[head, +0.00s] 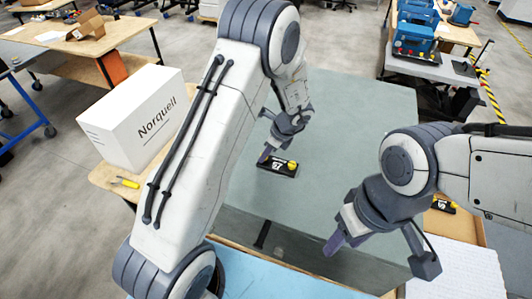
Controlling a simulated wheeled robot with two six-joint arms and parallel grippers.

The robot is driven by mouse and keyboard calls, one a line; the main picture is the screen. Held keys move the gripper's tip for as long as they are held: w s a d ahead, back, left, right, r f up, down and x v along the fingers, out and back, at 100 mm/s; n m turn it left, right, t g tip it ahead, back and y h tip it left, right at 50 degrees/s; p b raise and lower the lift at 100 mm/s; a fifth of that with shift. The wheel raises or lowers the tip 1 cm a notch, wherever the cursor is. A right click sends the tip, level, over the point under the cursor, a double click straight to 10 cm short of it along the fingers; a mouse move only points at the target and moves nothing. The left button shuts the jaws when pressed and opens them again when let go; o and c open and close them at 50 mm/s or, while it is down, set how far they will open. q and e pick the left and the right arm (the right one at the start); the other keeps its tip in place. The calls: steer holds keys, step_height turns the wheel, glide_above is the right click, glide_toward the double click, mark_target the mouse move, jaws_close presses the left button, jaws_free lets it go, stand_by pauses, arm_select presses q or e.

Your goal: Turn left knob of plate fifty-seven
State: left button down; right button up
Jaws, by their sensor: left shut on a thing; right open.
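Plate fifty-seven (277,169), a small black plate marked 57, lies on the grey-green surface (345,120). How far that knob is turned cannot be seen. My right gripper (335,243) is open and empty, to the right and nearer the front, apart from the plate.
A white box marked Norquell (140,115) stands on the wooden table at left, with a yellow-handled tool (125,182) in front. The surface around plate fifty-seven is clear.

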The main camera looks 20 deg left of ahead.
arm_select(q)
steer(key=shift+s+f, duration=0.2)
steer(key=c, duration=0.6)
jaws_free()
steer(key=shift+w+a, duration=0.1)
steer(key=shift+r, duration=0.15)
steer(key=shift+w+d+r, duration=0.1)
steer(key=shift+d+r, duration=0.1)
steer(key=shift+r, duration=0.05)
steer(key=b+v, duration=0.4)
steer(key=v, duration=0.5)
steer(key=shift+r, duration=0.4)
